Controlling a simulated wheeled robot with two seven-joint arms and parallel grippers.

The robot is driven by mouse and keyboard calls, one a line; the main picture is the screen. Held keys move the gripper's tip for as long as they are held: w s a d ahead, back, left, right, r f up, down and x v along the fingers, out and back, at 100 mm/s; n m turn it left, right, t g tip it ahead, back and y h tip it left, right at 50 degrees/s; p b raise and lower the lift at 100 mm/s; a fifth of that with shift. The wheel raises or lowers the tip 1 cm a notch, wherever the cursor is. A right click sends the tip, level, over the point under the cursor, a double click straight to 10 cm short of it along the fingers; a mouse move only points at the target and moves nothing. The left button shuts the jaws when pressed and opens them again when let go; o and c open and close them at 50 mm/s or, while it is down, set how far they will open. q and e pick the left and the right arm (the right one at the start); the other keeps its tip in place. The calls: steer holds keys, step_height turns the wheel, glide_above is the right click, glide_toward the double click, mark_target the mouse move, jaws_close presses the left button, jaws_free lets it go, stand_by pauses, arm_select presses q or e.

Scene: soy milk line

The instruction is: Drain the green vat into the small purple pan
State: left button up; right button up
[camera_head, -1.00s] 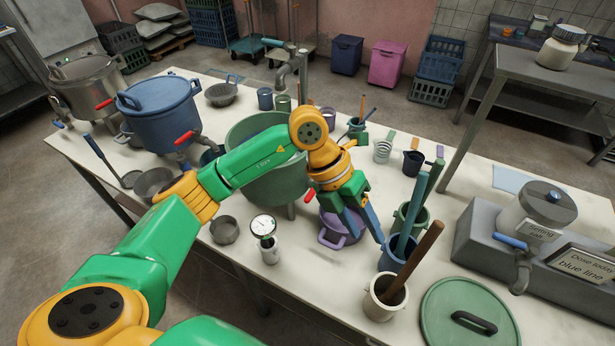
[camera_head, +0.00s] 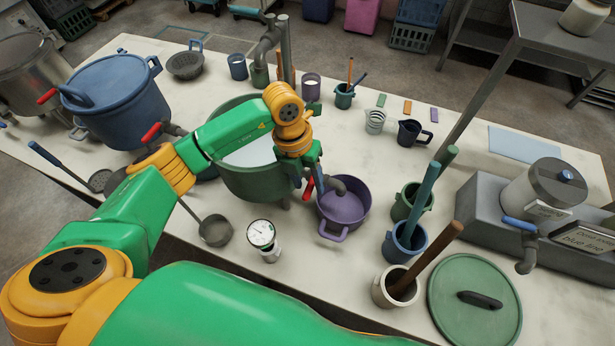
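The green vat (camera_head: 262,181) stands mid-table with pale liquid inside. Its dark spout (camera_head: 345,184) sticks out to the right over the small purple pan (camera_head: 343,213), which sits on the table beside the vat. The pan's visible inside looks empty. The vat's red tap handle (camera_head: 308,189) shows at the fingers of my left gripper (camera_head: 308,180). The gripper points down at the handle, between vat and pan, with a finger on each side. I cannot tell whether the fingers close on it. My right gripper is out of view.
A metal pipe (camera_head: 287,55) rises behind.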

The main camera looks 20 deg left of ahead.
arm_select(q)
steer(key=shift+s+d+r, duration=0.1)
steer(key=shift+s+r, duration=0.15)
steer(key=shift+s, duration=0.15)
steer(key=c, duration=0.7)
steer(key=shift+w, duration=0.1)
jaws_close()
steer(key=shift+w+r, duration=0.15)
steer(key=shift+r, duration=0.05)
